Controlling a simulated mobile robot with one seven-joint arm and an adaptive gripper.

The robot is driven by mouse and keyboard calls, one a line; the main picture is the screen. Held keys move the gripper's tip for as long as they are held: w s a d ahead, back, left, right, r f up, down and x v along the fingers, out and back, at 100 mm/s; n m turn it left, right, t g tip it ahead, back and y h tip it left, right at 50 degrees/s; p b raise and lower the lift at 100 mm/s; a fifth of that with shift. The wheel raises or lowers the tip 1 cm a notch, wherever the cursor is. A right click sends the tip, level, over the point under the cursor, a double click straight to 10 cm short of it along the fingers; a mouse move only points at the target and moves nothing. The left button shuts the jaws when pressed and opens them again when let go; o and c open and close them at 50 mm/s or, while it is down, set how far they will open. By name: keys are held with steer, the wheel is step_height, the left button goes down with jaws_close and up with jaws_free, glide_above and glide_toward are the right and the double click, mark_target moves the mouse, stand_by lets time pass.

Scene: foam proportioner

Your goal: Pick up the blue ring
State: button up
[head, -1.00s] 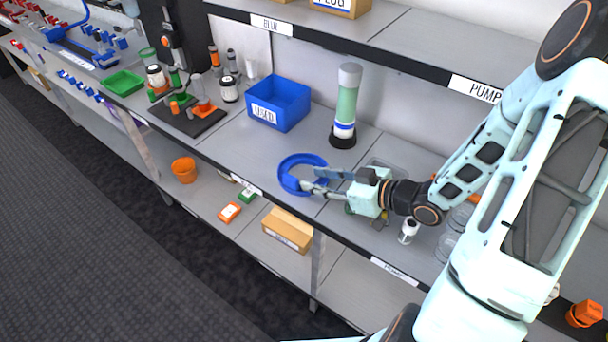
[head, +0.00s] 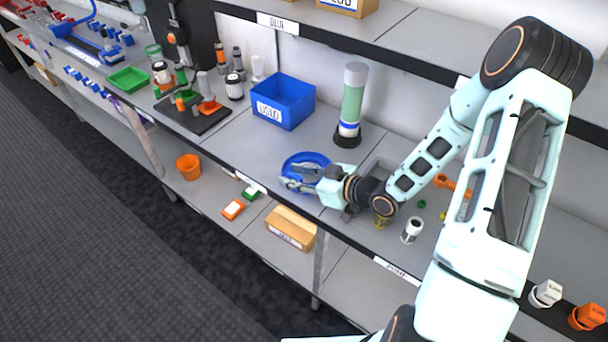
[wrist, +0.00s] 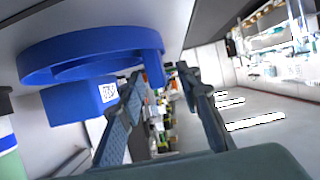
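The blue ring (head: 304,156) lies on the workbench, left of my arm. I cannot tell whether anything touches.
A blue bin (head: 284,104) and an upright green tube (head: 352,105) on a black base stand behind the ring. A small white bottle (head: 412,230) stands near the front edge, right of my gripper. An upper shelf (head: 410,52) overhangs the back.

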steer(key=shift+c, duration=0.4)
jaws_close()
steer(key=shift+r, duration=0.15)
